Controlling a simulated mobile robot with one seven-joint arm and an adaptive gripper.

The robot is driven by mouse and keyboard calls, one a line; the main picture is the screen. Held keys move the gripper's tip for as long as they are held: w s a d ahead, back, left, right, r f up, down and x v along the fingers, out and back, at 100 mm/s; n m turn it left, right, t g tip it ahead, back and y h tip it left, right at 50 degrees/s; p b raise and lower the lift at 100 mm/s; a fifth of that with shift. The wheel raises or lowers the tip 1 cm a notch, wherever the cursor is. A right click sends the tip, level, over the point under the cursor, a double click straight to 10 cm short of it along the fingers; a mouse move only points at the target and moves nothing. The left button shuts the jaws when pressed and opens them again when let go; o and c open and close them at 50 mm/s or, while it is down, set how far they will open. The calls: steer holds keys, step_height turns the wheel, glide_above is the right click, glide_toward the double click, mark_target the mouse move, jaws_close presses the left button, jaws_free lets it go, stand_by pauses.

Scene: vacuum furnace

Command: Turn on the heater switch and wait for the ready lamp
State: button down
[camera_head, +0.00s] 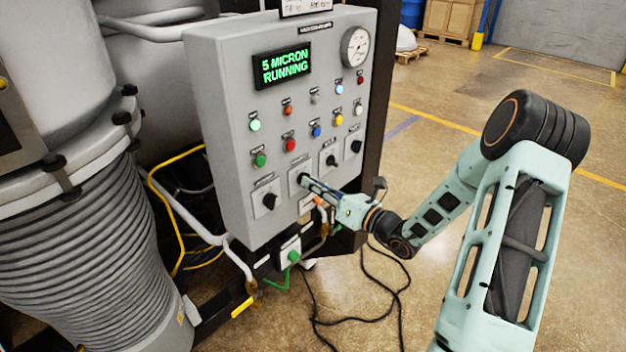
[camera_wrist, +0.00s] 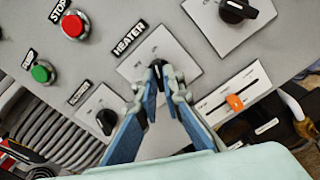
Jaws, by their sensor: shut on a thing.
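The heater switch is a black rotary knob (camera_wrist: 159,66) on a light plate, under a "HEATER" label in the wrist view. My gripper (camera_wrist: 162,72) is shut on this knob, its two blue fingers converging from below. In the head view my gripper (camera_head: 305,181) reaches the lower row of knobs on the grey control panel (camera_head: 225,170) from the right and hides most of the heater knob. Small lamps sit in a row under the display; the leftmost, green one (camera_head: 255,125) looks bright. Their labels are too small to read, so I cannot tell which is the ready lamp.
The display (camera_head: 282,66) reads "5 MICRON RUNNING". Green (camera_wrist: 42,72) and red (camera_wrist: 75,25) push buttons and other black knobs (camera_head: 269,201) are close by. An orange slider (camera_wrist: 235,102) is lower right. A black cable (camera_head: 350,318) lies on the floor; floor to the right is open.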

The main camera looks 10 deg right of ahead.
steer(key=shift+m, duration=0.3)
steer(key=c, duration=2.1)
jaws_free()
steer(key=v, duration=1.2)
